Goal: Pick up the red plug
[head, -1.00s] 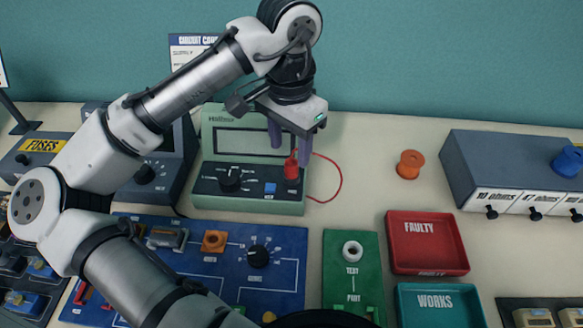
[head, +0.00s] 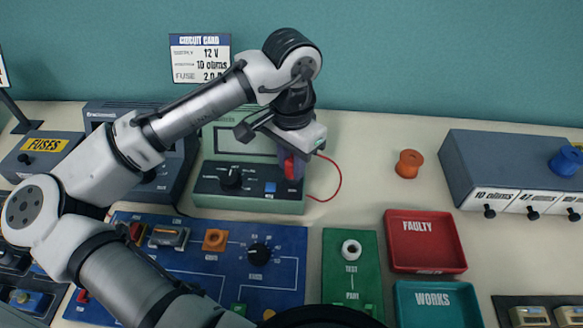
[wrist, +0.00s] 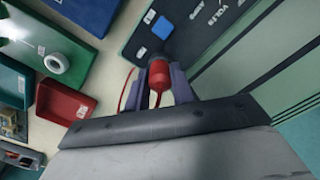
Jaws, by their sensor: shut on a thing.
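The red plug (wrist: 159,76) is between the two purple fingers of my gripper (wrist: 160,88) in the wrist view. The fingers are shut on it. In the head view the red plug (head: 290,167) is partly hidden by my gripper (head: 293,160), at the right end of the green meter's (head: 245,205) dark front panel. A red lead runs from it to the right. I cannot tell whether the plug is still seated in the panel.
An orange spool-like piece (head: 409,164) stands on the bench to the right. A red FAULTY tray (head: 425,240) and a teal WORKS tray (head: 437,305) lie front right. A blue circuit board (head: 200,265) and green test board (head: 350,270) lie in front.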

